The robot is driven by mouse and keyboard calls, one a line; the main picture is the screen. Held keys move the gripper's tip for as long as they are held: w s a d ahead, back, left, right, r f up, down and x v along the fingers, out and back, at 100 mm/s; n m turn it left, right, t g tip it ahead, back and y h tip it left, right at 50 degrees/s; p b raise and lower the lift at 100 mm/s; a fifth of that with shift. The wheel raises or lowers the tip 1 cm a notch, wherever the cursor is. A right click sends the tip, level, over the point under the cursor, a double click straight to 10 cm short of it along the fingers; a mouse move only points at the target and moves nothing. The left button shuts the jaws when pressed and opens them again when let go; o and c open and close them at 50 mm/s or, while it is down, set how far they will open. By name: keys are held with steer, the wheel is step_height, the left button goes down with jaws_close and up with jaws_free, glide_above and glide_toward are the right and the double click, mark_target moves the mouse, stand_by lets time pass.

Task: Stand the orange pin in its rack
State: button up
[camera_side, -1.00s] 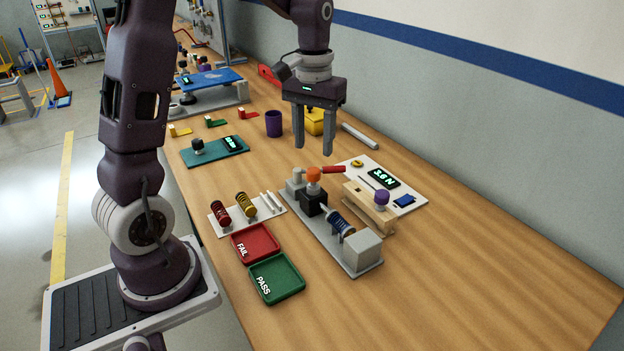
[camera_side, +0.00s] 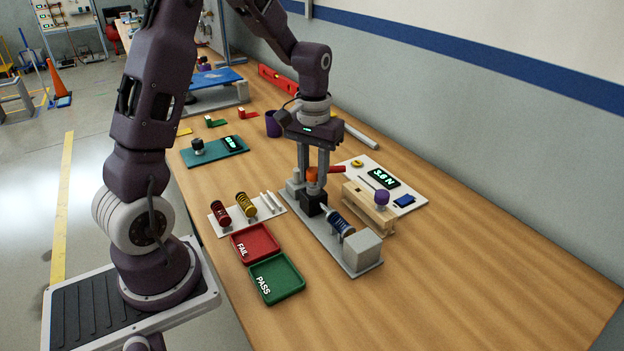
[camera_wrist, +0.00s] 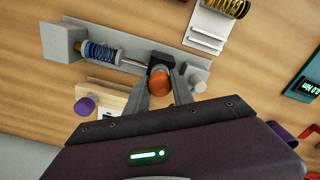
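The orange pin (camera_side: 312,174) stands upright in the dark block (camera_side: 311,204) of a grey spring fixture (camera_side: 327,240). Its round orange head also shows in the wrist view (camera_wrist: 159,82); its shank is hidden. My gripper (camera_side: 313,181) points down over it, one finger on each side. The fingers look closed against the head, and the pin is still at the block. A wooden rack (camera_side: 362,213) stands just right of the fixture and holds a purple-headed pin (camera_side: 381,198). The rack also shows in the wrist view (camera_wrist: 116,98), left of the fingers.
A blue spring (camera_side: 341,224) sits in the fixture beside a grey end block (camera_side: 362,249). A red lever (camera_side: 335,169) is close to the gripper. A white board with a display (camera_side: 384,178) lies behind the rack. Red (camera_side: 256,242) and green (camera_side: 277,279) trays lie at left.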

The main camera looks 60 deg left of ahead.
jaws_close()
steer(key=shift+r, duration=2.85)
steer(key=shift+r, duration=2)
step_height(320, 180, up, 6)
